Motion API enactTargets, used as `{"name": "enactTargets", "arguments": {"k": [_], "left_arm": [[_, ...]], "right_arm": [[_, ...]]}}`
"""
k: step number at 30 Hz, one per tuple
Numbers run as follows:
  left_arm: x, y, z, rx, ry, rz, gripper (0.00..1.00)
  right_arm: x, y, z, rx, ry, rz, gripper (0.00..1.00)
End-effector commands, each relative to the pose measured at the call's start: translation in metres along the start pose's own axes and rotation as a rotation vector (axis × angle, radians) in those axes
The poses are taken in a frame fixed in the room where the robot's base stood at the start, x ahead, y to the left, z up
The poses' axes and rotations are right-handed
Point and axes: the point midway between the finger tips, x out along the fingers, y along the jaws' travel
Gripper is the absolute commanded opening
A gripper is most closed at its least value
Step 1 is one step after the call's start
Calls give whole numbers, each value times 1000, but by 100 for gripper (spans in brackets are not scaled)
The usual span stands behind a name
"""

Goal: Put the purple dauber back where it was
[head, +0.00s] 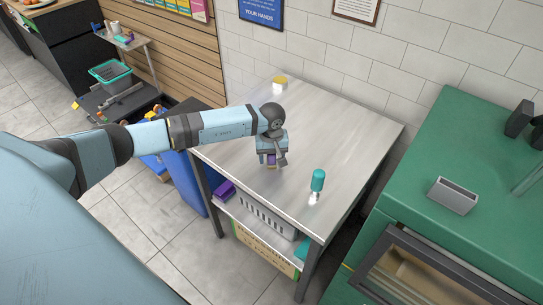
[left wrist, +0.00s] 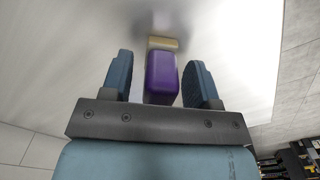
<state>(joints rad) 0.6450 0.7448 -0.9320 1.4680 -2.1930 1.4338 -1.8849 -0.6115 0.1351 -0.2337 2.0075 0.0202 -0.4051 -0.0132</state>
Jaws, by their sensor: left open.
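The purple dauber (left wrist: 161,78) is between the two fingers of my left gripper (left wrist: 160,68) in the left wrist view, with a gap on each side. A tan part shows at its far end. In the head view my left gripper (head: 272,163) is low over the steel table (head: 340,125), fingers down. Only a little of the purple dauber (head: 271,158) shows between the fingers. It appears to stand on the table, but its lower end is hard to see. My right gripper is not in view.
A teal dauber (head: 318,180) stands near the table's front right. A yellow-topped white item (head: 280,83) stands at the back left corner. A purple item (head: 224,189) and a grey basket (head: 266,217) are on the lower shelf. A green machine (head: 450,140) is at right.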

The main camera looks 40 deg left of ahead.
Motion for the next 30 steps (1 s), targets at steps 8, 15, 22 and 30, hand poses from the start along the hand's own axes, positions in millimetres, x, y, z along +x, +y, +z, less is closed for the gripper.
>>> {"name": "enactTargets", "arguments": {"k": [8,15,22,30], "left_arm": [[-44,0,-2,1,4,3,55],[-94,0,-1,0,3,2,55],[-119,0,0,0,1,1,55],[-123,0,0,0,0,-1,55]], "right_arm": [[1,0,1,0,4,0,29],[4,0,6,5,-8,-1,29],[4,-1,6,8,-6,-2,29],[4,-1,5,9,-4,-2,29]]}}
